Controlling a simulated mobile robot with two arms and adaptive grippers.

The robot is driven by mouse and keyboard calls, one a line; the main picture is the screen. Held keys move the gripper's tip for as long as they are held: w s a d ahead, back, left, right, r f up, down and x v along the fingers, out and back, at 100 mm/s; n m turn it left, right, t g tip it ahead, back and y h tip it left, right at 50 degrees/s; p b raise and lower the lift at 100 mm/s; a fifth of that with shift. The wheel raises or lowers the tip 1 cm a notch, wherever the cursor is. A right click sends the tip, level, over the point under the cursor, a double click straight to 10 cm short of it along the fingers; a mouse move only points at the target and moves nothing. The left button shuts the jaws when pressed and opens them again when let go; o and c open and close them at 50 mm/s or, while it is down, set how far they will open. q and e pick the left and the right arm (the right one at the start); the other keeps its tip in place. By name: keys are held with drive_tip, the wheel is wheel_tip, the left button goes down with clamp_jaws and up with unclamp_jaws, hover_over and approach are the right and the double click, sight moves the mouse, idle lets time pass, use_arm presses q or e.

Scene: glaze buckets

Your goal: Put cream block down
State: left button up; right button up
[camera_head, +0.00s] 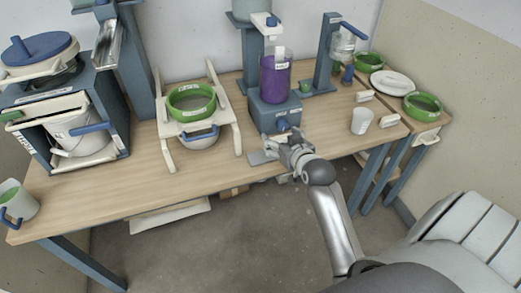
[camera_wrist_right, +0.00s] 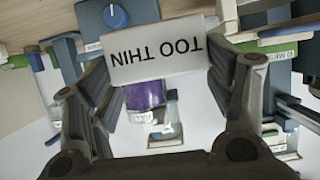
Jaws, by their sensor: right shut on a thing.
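The cream block (camera_wrist_right: 158,48) is held between the two fingers of my right gripper (camera_wrist_right: 165,90) in the right wrist view. Its face reads "TOO THIN", upside down in that picture. In the head view my right gripper (camera_head: 287,150) is over the front edge of the table, in front of the blue stand with the purple container; the held block cannot be made out clearly there. My left gripper is not in view.
The wooden table (camera_head: 215,173) has clear room at its front. A purple container (camera_head: 275,82) stands on a blue base (camera_head: 274,113). A white cup (camera_head: 361,121) and two small cream blocks, one here (camera_head: 389,121), are at the right. A green-ringed sieve (camera_head: 191,112) is left.

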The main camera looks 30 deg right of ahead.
drive_tip(key=w+f, duration=0.2)
drive_tip(key=w, duration=0.1)
drive_tip(key=w+a+f, duration=0.1)
drive_tip(key=w+f, duration=0.2)
drive_tip(key=shift+w+a+f, duration=0.15)
drive_tip(key=shift+a+f, duration=0.05)
drive_tip(key=shift+f, duration=0.1)
drive_tip(key=shift+w+a+f, duration=0.1)
drive_tip(key=shift+w+f, duration=0.45)
drive_tip(key=shift+f, duration=0.15)
wheel_tip(320, 180, down, 3)
drive_tip(key=shift+r+p, duration=0.1)
drive_tip(key=shift+p, duration=0.25)
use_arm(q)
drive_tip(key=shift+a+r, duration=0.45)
use_arm(e)
drive_tip(key=shift+f, duration=0.2)
drive_tip(key=shift+f, duration=0.15)
drive_tip(key=o, duration=1)
